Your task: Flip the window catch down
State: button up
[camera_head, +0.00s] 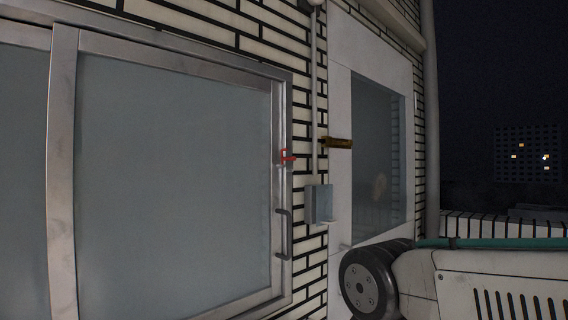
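The window catch (286,156) is a small red piece on the right-hand metal stile of the sliding window (175,170), a little above its grey pull handle (284,233). It is small in the picture. A short part appears to stick out to the right and another part to stand up, but I cannot tell its exact position. My gripper is not in this view, so its place relative to the catch and whether it holds anything do not show.
A grey box (319,204) and a vertical pipe (314,90) are on the brick wall right of the window. A brownish-yellow piece (338,143) sticks out by the white door (341,205). A dark round part and a white vented body fill the lower right.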

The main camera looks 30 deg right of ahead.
aim_at(283, 158)
jog(key=k, duration=0.5)
jog(key=z, duration=0.95)
jog(key=i, duration=0.7)
jog(key=u, duration=0.9)
